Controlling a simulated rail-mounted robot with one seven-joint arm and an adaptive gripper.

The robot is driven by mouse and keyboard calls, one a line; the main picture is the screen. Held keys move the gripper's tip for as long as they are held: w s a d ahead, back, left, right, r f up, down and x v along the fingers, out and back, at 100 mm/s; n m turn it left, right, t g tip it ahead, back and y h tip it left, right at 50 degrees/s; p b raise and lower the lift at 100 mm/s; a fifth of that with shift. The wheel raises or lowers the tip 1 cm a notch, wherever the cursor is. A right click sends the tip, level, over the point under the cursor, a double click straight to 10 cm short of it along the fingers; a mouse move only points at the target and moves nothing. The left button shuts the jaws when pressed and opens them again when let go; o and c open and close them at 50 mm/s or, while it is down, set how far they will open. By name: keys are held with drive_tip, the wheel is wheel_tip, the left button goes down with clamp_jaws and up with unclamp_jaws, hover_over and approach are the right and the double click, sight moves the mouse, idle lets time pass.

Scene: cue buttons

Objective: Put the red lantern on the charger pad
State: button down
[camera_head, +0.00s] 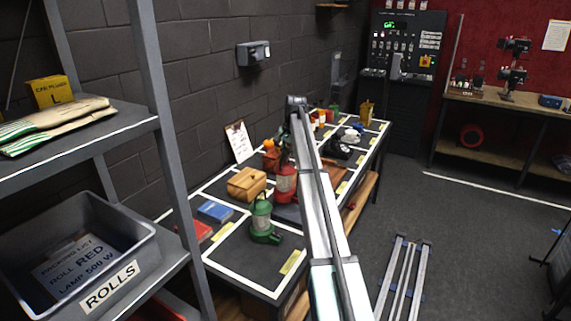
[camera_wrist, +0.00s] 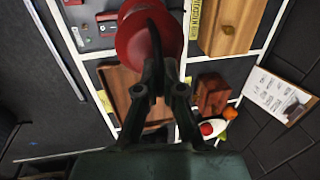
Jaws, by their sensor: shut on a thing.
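The red lantern (camera_head: 286,181) is above the long workbench in the head view, partly covered by my arm. In the wrist view the red lantern (camera_wrist: 137,32) fills the top middle, seen from above. My gripper (camera_wrist: 161,76) is shut on its dark handle. In the head view my arm hides the gripper. A dark grey slab (camera_wrist: 92,28) with a small red part and pale fittings lies beside the lantern in the wrist view. I cannot tell whether it is the charger pad. Whether the lantern touches anything below is also unclear.
A green lantern (camera_head: 262,222) stands on the near part of the bench. A wooden box (camera_head: 247,184) and blue book (camera_head: 215,211) are close by. A brown tray (camera_wrist: 122,82) lies below my gripper. A clipboard (camera_head: 240,142) leans against the wall. Shelves stand at left.

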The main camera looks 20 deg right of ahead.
sight(285, 164)
drive_tip(key=shift+f+p, duration=0.55)
drive_tip(key=shift+f, duration=1.65)
drive_tip(key=c, duration=1.3)
unclamp_jaws()
drive_tip(key=r+b, duration=0.1)
drive_tip(key=r, duration=0.3)
drive_tip(key=s+d+r+b, duration=0.1)
drive_tip(key=r, duration=0.3)
drive_tip(key=s+r, duration=0.1)
drive_tip(key=r, duration=0.2)
drive_tip(key=shift+d+r+b, duration=0.15)
drive_tip(key=shift+r+b, duration=0.25)
